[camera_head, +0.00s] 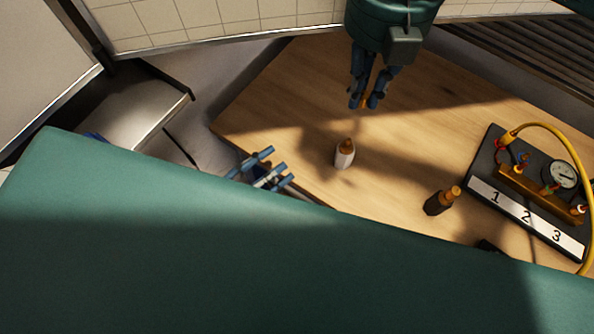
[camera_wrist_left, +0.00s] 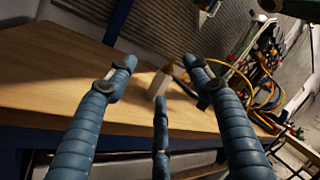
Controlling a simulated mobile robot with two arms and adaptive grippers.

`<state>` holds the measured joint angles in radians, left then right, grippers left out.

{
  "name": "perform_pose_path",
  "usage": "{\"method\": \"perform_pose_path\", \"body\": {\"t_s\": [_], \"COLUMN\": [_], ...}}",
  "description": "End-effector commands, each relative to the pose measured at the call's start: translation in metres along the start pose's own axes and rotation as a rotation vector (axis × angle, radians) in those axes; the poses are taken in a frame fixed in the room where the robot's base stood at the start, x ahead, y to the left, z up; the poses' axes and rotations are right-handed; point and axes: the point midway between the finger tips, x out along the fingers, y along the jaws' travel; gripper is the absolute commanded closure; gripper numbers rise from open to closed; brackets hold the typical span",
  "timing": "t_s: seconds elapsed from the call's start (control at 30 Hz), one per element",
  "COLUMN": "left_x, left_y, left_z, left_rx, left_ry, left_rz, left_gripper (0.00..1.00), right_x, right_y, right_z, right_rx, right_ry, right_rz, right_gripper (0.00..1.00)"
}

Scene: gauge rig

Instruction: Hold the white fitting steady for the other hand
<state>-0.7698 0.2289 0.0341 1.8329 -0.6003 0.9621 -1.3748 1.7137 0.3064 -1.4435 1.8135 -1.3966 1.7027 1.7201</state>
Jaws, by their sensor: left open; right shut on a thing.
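The white fitting (camera_head: 344,158) with a brass-coloured top stands upright on the wooden bench in the head view. It also shows in the left wrist view (camera_wrist_left: 159,82), beyond the fingers. My left gripper (camera_head: 266,170) is open and empty, left of the fitting and apart from it; its spread blue fingers show in the left wrist view (camera_wrist_left: 160,76). My right gripper (camera_head: 368,98) is above and beyond the fitting in the head view. Its fingers point down and are shut on a small brass-coloured thing, mostly hidden between them.
A dark fitting (camera_head: 438,203) with a brass-coloured top is on the bench to the right. The gauge rig (camera_head: 526,217), numbered 1, 2, 3, with a dial and yellow hose (camera_head: 556,130), stands further right. My green arm covers the bottom of the head view. Bench around the white fitting is clear.

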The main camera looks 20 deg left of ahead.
Motion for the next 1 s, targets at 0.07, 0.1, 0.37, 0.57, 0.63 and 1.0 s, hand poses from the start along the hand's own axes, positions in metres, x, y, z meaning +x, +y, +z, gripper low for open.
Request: {"method": "perform_pose_path", "body": {"t_s": [0.07,0.1,0.37,0.57,0.63,1.0], "left_x": [0.011,0.015,0.032,0.039,0.045,0.11], "left_y": [0.003,0.005,0.015,0.019,0.02,0.031], "left_z": [-0.013,-0.018,-0.037,-0.041,-0.041,-0.051], "left_rx": [0.235,0.35,0.908,1.047,1.054,1.05], "left_ry": [0.05,0.074,0.191,0.22,0.22,0.218], "left_rz": [0.026,0.037,0.068,0.071,0.07,0.069], "left_gripper": [0.49,0.49,0.49,0.49,0.49,0.49], "right_x": [0.0,0.0,0.0,0.0,0.0,0.0], "right_y": [0.0,0.0,0.0,0.0,0.0,0.0], "right_z": [0.0,0.0,0.0,0.0,0.0,0.0], "right_rx": [0.0,0.0,0.0,0.0,0.0,0.0], "right_ry": [0.0,0.0,0.0,0.0,0.0,0.0], "right_rz": [0.0,0.0,0.0,0.0,0.0,0.0], "right_gripper": [1.0,1.0,1.0,1.0,1.0,1.0]}}
